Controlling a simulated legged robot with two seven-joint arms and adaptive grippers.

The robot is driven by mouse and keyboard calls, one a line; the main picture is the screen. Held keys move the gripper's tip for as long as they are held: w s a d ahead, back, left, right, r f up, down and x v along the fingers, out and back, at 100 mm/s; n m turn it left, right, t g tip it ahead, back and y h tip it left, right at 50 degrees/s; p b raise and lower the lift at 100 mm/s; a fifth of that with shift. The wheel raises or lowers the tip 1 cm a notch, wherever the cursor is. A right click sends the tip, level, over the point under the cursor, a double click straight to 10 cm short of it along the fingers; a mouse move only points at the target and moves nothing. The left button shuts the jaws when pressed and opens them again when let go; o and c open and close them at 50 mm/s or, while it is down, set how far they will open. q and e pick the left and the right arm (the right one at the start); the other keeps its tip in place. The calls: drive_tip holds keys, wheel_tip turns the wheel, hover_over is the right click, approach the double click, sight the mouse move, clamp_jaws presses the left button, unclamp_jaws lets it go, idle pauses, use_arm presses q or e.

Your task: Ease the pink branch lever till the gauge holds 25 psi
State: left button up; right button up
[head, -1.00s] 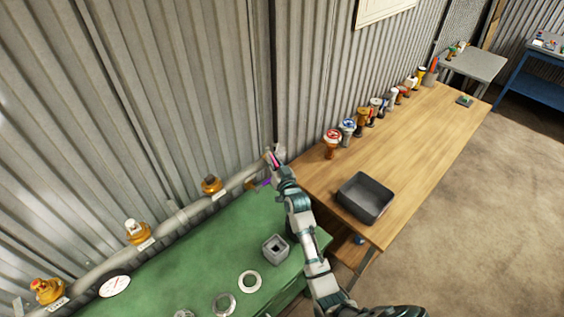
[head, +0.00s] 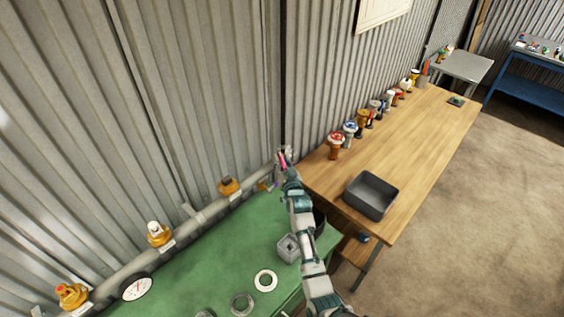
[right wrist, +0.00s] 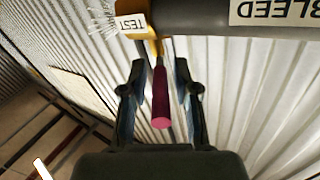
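The pink lever (right wrist: 160,98) hangs from a brass fitting by the TEST label (right wrist: 131,24) in the right wrist view. My right gripper (right wrist: 160,72) is open, with one finger on each side of the lever and gaps showing between. In the head view, my right gripper (head: 284,158) is at the right end of the grey pipe (head: 207,216), with a bit of pink at its fingers. The gauge (head: 137,288) is a white dial on the pipe at lower left; its reading is too small to make out. My left gripper is not in view.
Several brass fittings sit along the pipe, one with a brown top (head: 229,187). A green bench (head: 215,265) holds a grey square block (head: 288,248) and rings. A wooden table (head: 425,140) at right holds a grey bin (head: 371,195) and a row of valves. The corrugated wall is close behind.

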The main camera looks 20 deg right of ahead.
drive_tip(key=s+a, duration=0.1)
drive_tip(key=s, duration=1)
drive_tip(key=shift+s+a, duration=0.25)
drive_tip(key=shift+s, duration=0.1)
drive_tip(key=shift+f, duration=0.15)
